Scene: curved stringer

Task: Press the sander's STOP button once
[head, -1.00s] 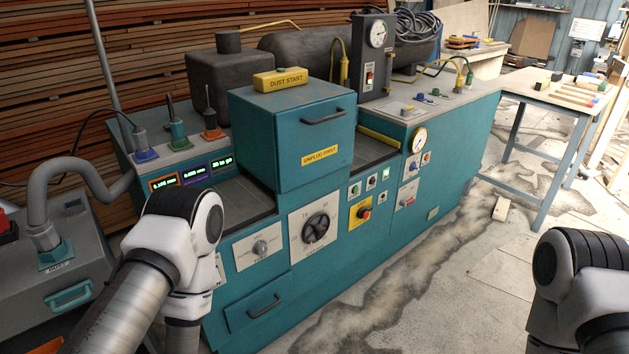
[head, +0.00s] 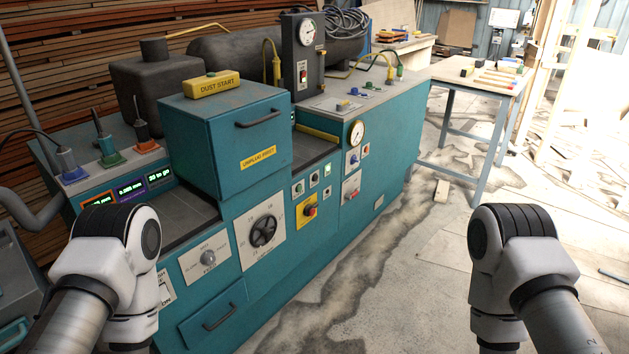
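The sander is a long teal machine (head: 330,240) across the left and middle of the head view. Farther right are more small controls, including a red one (head: 365,149). The labels are too small to read, so I cannot tell which is STOP. Links of both my arms show low in the view, apart from these controls. Neither gripper is visible.
A black handwheel (head: 264,231) and a grey knob (head: 208,257) are on the sander's front, with a drawer handle (head: 222,318) below. A teal hood (head: 228,140) stands on top. A work table (head: 445,80) is at the back right. The floor (head: 410,270) in front is mostly clear.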

